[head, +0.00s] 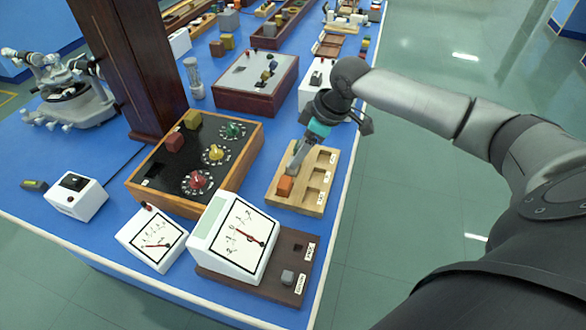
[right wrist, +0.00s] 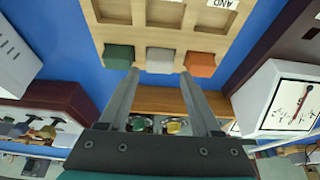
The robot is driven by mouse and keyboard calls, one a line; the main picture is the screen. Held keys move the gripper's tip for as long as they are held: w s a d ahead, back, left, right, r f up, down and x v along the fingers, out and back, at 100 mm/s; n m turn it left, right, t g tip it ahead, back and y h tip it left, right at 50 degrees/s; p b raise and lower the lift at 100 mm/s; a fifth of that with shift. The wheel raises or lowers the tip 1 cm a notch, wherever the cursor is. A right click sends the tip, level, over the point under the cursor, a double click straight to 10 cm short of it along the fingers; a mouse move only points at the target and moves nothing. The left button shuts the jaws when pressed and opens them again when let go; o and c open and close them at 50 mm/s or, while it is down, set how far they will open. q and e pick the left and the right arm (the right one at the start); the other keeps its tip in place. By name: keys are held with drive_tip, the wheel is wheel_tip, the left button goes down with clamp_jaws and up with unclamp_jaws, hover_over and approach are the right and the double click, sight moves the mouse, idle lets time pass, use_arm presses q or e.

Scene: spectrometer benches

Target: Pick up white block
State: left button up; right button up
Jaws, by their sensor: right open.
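The white block (right wrist: 160,60) sits in the wooden tray (right wrist: 215,40), between a green block (right wrist: 118,56) and an orange block (right wrist: 201,64) in the right wrist view. My right gripper (right wrist: 159,72) is open and empty, its two fingertips lying to either side of the white block's near edge; I cannot tell whether they touch it. In the head view the right gripper (head: 297,160) reaches down over the tray (head: 325,155) beside the orange block (head: 284,186). My left gripper is not in view.
A wood-framed black panel with coloured knobs (head: 160,206) stands left of the tray. A white dial meter on a brown base (head: 290,294) stands in front. A maroon box (head: 245,98) stands behind. The blue table's edge runs close to the tray's right.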

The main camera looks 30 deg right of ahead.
drive_tip(key=b+x, duration=0.1)
drive_tip(key=x, duration=0.2)
drive_tip(key=shift+w+f, duration=0.1)
drive_tip(key=shift+f, duration=0.2)
drive_tip(key=c, duration=1)
clamp_jaws()
drive_tip(key=shift+r, duration=0.2)
